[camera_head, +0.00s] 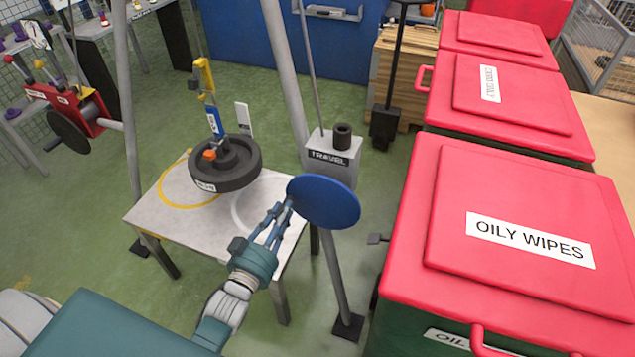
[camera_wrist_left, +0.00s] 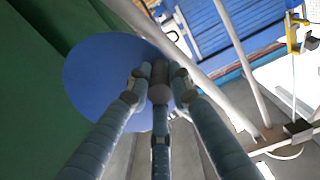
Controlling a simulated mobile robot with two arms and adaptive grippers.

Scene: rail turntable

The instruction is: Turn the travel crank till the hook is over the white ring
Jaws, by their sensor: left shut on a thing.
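The travel crank is a blue disc (camera_head: 325,202) in front of a grey box labelled TRAVEL (camera_head: 332,157). My left gripper (camera_head: 285,207) is shut on the crank's handle at the disc's left side. In the left wrist view the fingers close around a grey-brown handle (camera_wrist_left: 158,93) before the blue disc (camera_wrist_left: 105,75). The yellow hook (camera_head: 205,75) hangs above a black round weight (camera_head: 235,180), with a blue link (camera_head: 214,120) between them. The weight is over the table, partly hiding the white ring (camera_head: 237,212), and lies between it and the yellow ring (camera_head: 162,190). My right gripper is not in view.
A grey table (camera_head: 150,215) stands under the weight, among grey frame legs (camera_head: 335,285). Red-lidded bins (camera_head: 505,290), one labelled OILY WIPES, fill the right side. A red crank unit (camera_head: 85,115) is at the far left. Green floor is free at the front left.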

